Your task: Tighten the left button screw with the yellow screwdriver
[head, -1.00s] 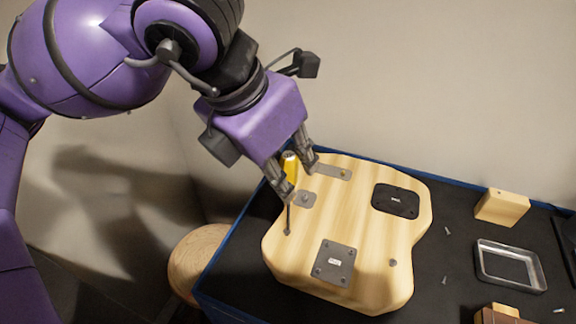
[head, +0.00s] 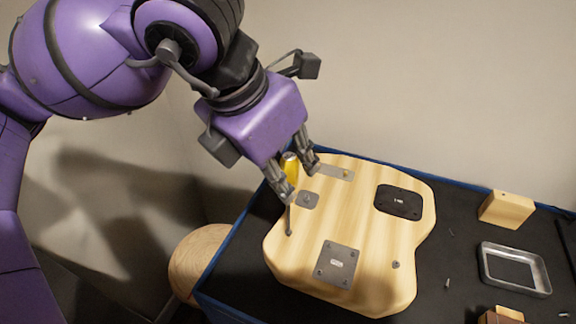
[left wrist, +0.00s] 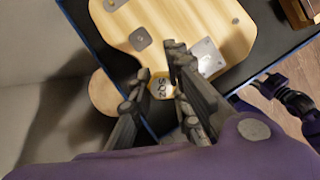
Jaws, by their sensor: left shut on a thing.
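My left gripper (head: 298,178) is shut on the yellow screwdriver (head: 290,164). The screwdriver is held roughly upright, with its dark shaft pointing down at the left edge area of the wooden guitar body (head: 374,235). Its tip appears to meet the wood below a small grey plate (head: 307,200); the left button screw is not discernible there, and I cannot tell whether the tip is seated in it. In the left wrist view the handle's end (left wrist: 161,87) shows between the fingers. My right gripper is not in the head view; a purple arm part shows in the left wrist view.
The body lies on a dark, blue-edged table with a grey square plate (head: 337,265) and black cover (head: 398,201) on it. To the right are a wooden block (head: 507,209), a metal tray (head: 485,266) and a loose screw (head: 448,284). A round stool (head: 190,262) stands left.

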